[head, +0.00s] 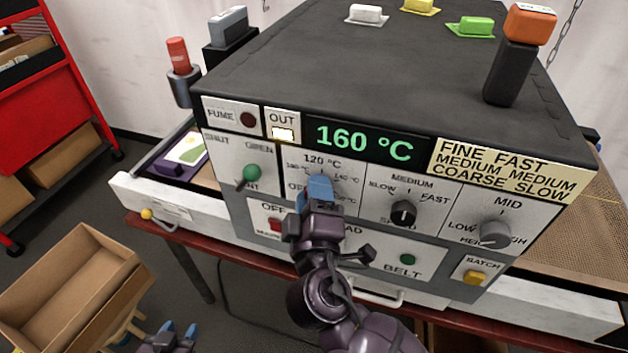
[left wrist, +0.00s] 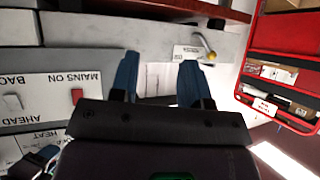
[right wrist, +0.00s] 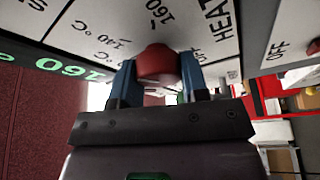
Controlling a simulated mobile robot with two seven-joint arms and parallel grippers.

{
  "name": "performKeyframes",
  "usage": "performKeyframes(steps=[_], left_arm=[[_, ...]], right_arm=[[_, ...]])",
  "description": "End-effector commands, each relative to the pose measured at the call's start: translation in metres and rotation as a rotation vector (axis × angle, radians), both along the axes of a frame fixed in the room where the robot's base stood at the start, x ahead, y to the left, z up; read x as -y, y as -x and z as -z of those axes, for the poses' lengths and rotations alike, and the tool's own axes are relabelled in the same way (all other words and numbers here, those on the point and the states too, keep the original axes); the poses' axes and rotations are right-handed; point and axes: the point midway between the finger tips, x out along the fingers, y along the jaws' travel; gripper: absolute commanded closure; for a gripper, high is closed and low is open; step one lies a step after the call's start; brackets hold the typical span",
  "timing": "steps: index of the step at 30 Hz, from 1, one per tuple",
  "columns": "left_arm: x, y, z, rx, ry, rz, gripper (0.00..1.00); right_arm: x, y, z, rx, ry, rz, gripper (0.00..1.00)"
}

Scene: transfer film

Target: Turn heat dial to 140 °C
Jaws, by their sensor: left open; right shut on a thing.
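The machine's front panel has a heat dial, a red knob (right wrist: 158,62) in the right wrist view, with temperature marks around it. My right gripper (head: 319,190) is shut on this dial, one blue finger on each side. The gripper hides the dial in the head view, and I cannot tell where its pointer stands. The display (head: 364,142) above reads 160 °C in green. My left gripper (head: 178,331) is open and empty, low at the bottom of the head view; its spread fingers show in the left wrist view (left wrist: 159,75).
The black speed dial (head: 404,213) and grey dial (head: 495,234) sit to the right on the panel. A green-knobbed lever (head: 251,174) and red mains switch (head: 275,226) are to the left. A cardboard box (head: 75,285) stands at lower left.

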Motion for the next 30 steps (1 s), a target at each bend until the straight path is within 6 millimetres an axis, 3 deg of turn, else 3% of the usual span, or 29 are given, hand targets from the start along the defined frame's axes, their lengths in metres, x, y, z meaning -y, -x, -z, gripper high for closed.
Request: performKeyframes(steps=[6, 26, 27, 30], left_arm=[[-0.0017, 0.0103, 0.0042, -0.032, 0.000, -0.005, 0.57], [-0.0003, 0.0063, -0.0014, -0.020, 0.002, -0.005, 0.57], [-0.0003, 0.0063, -0.0015, -0.020, 0.002, -0.005, 0.57], [-0.0003, 0.0063, -0.0017, -0.020, 0.002, -0.005, 0.57]], right_arm=[[-0.0007, 0.0000, -0.0010, -0.030, 0.093, -0.001, 0.83], [-0.0011, 0.0001, 0.0003, -0.046, 0.146, -0.002, 0.83], [-0.0011, 0.0000, 0.0003, -0.046, 0.146, -0.002, 0.54], [-0.0009, 0.0000, 0.0003, -0.046, 0.146, -0.002, 0.39]])
